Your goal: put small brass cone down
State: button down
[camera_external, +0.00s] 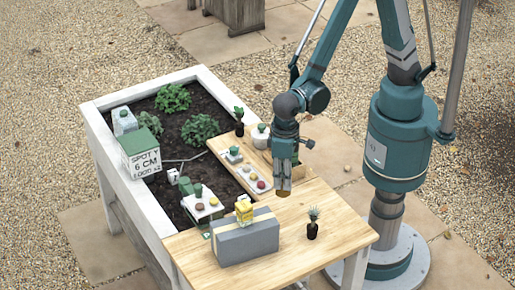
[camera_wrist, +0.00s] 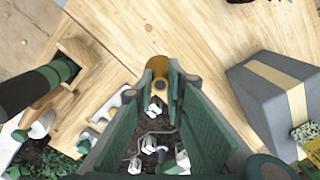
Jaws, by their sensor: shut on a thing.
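The small brass cone (camera_external: 284,187) is at the lower end of my gripper (camera_external: 285,168), above the light wooden table (camera_external: 330,244). In the wrist view the brass cone (camera_wrist: 157,64) shows between the fingertips of my gripper (camera_wrist: 160,84), which is shut on it. The cone's full shape is hidden by the fingers. It appears to be over the bare wood near the tabletop's back edge; I cannot tell whether it touches the wood.
A narrow board (camera_external: 224,150) with several small items crosses the soil bed (camera_external: 177,125). Bare wood lies between.

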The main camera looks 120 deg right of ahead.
aim_at(283, 191)
jog(key=shift+f, duration=0.75)
jog(key=shift+f+b, duration=0.35)
jog(key=shift+f, duration=1.75)
jog(key=shift+f, duration=0.15)
jog(key=c, duration=2.4)
grip_release()
jog(key=shift+o, duration=0.2)
jog(key=shift+r+p, duration=0.8)
jog(key=shift+r, duration=5.35)
